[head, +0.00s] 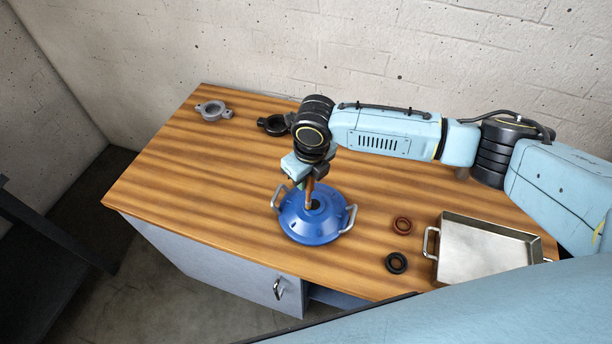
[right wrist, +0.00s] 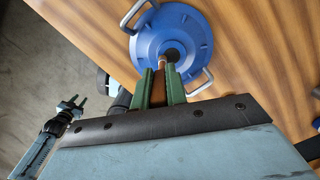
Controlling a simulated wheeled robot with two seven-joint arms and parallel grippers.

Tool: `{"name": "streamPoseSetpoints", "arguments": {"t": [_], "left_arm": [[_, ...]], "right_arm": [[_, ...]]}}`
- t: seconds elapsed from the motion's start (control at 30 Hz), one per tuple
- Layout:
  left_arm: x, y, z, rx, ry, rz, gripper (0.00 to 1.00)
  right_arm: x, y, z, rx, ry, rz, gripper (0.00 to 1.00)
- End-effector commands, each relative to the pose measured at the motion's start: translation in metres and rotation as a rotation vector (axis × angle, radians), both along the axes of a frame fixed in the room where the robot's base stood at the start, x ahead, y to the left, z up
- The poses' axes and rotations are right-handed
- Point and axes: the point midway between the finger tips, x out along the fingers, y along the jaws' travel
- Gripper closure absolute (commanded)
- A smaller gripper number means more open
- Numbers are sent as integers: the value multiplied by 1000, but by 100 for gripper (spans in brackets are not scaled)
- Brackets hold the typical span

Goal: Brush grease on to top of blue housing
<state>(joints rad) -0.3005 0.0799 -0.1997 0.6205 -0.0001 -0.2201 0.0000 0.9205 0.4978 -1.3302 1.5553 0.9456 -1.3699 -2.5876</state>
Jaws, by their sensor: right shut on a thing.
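The blue housing (head: 318,226) is a round, domed body with two grey side handles and a dark centre opening, standing on the wooden table. It also shows in the right wrist view (right wrist: 195,36). My right gripper (head: 308,180) is above the housing and shut on a brush (head: 309,192) with a brown handle. In the right wrist view the brush (right wrist: 158,90) sits between the green fingers, its far end over the housing near the centre opening. I cannot tell whether the brush tip touches the housing. My left gripper is not in the head view.
A brown ring (head: 403,225) and a black ring (head: 396,263) lie right of the housing. A metal tray (head: 447,278) stands further right. A grey clamp-like part (head: 213,110) and a black one (head: 272,124) lie at the back. The table's left part is clear.

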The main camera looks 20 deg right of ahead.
Motion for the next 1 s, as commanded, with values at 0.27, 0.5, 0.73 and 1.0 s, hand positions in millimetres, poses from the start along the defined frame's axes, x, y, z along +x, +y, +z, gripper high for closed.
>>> {"name": "streamPoseSetpoints", "arguments": {"t": [0.27,0.5,0.73,1.0], "left_arm": [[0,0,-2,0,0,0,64],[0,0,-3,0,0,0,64],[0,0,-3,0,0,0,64],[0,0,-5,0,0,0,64]], "right_arm": [[0,0,-4,0,0,0,100],[0,0,-7,0,0,0,100],[2,-1,-7,0,0,0,100],[8,-6,-7,0,1,0,100]]}}
